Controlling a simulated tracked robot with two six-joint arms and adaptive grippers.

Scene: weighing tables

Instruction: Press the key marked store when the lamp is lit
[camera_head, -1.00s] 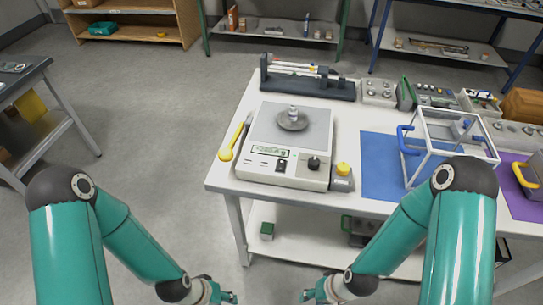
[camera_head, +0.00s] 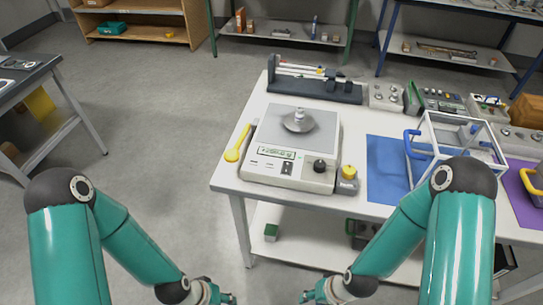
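A white balance (camera_head: 328,182) stands on the white table, with a grey pan area on top that holds a small metal weight on a dish (camera_head: 299,121). Its front panel has a small greenish display (camera_head: 276,151), light keys (camera_head: 262,164), a dark switch (camera_head: 287,168) and a black knob (camera_head: 319,165). The key markings are too small to read, and I cannot make out a lit lamp. My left gripper (camera_head: 228,299) and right gripper (camera_head: 306,297) are low at the bottom edge, in front of the table and apart from the balance. Both are partly cut off.
Further right are a blue mat (camera_head: 384,182) and a clear framed box (camera_head: 455,145). A dark rack (camera_head: 315,85) stands behind.

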